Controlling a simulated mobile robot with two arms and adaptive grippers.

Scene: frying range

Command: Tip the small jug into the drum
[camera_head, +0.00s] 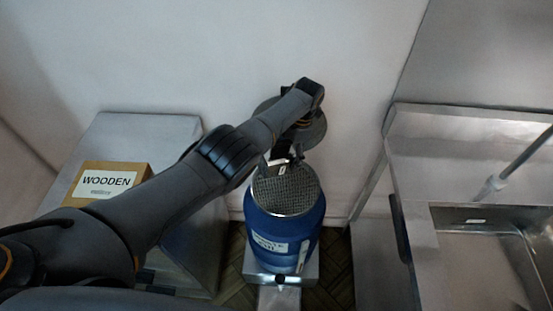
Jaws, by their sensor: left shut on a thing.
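The blue drum (308,236) stands upright at the centre, with a white label and a round grey mesh (285,192) across its top. My left arm reaches over from the left, and its gripper (283,160) is shut just above the far part of the drum's mouth. A grey rounded thing (317,133) shows behind my wrist, largely hidden; it appears to be the small jug in my grip. Its mouth and its tilt cannot be made out. My right gripper is not in view.
A cardboard box (108,178) marked "WOODEN" sits on a grey surface (140,128) at left. The drum stands on a low grey base (313,272). A steel counter with a basin (480,250) is at right; a wall closes the back.

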